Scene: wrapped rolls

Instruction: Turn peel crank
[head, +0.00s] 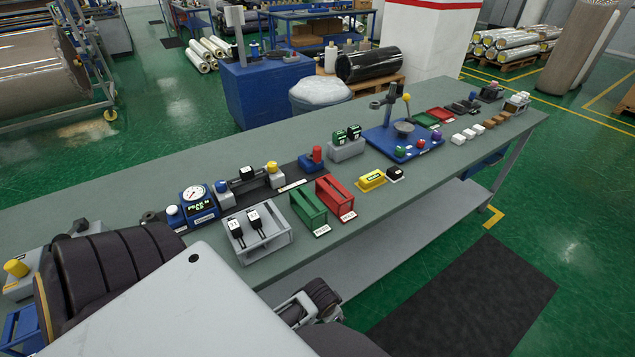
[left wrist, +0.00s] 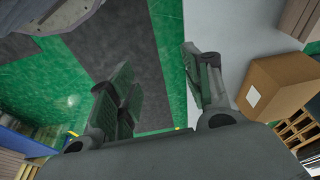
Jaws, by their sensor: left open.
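The peel tester (head: 198,204) stands on the bench, a blue unit with a round gauge and a "PEAK N" display. A dark rail runs from it toward the back right. A small dark round part (head: 150,217) sits at its left end; I cannot tell whether this is the crank. A yellow knob (head: 272,167) and a red knob (head: 317,154) stand along the rail. My left gripper (left wrist: 158,66) is open and empty, its fingers spread over the floor and dark mat.
A grey holder (head: 258,239), a green stand (head: 307,207) and a red stand (head: 335,198) stand in front of the rail. A blue fixture (head: 385,143) is farther along the bench. My arm hides the near left bench. A carton (left wrist: 275,85) shows in the wrist view.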

